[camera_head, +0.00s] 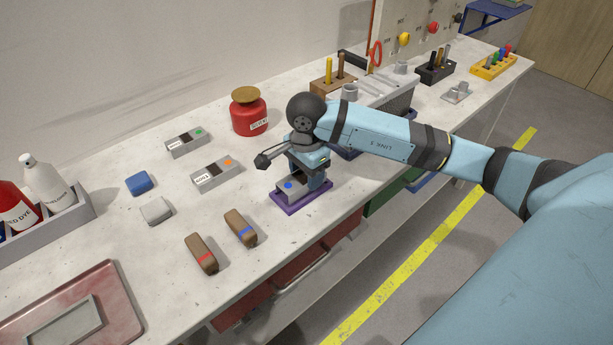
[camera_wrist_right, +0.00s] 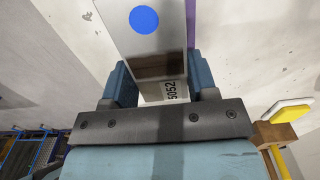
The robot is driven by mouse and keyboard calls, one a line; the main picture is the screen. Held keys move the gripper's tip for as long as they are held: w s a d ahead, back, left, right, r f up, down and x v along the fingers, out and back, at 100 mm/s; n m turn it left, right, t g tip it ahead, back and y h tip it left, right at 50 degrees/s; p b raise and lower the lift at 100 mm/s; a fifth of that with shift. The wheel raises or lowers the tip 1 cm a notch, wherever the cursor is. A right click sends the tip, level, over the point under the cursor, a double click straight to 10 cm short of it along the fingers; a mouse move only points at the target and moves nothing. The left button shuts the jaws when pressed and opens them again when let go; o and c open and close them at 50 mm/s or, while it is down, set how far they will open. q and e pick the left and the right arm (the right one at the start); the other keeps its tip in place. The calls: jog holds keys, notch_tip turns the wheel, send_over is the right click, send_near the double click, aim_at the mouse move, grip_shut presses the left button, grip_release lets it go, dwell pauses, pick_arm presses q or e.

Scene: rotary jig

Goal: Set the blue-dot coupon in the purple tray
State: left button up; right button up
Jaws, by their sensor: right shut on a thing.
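The blue-dot coupon (camera_head: 289,186) is a grey bar with a blue dot at one end. In the right wrist view the coupon (camera_wrist_right: 155,42) shows its dot, a dark brown band and a printed label. My right gripper (camera_head: 308,178) is shut on its labelled end, one finger on each side. The purple tray (camera_head: 303,207) is directly under the coupon in the head view; a strip of the tray (camera_wrist_right: 191,22) shows beside it in the wrist view. I cannot tell whether the coupon touches the tray floor. My left gripper is out of view.
A green-dot coupon (camera_head: 188,143) and an orange-dot coupon (camera_head: 216,175) lie to the left. Two brown blocks, red-striped (camera_head: 202,255) and blue-striped (camera_head: 241,228), lie nearer the front edge. A red jar (camera_head: 248,115) stands behind. Bare bench lies left of the purple tray.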

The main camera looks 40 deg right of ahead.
jog(key=shift+f, duration=0.65)
jog(key=shift+f, duration=0.15)
jog(key=o, duration=1.1)
jog(key=shift+c, duration=0.2)
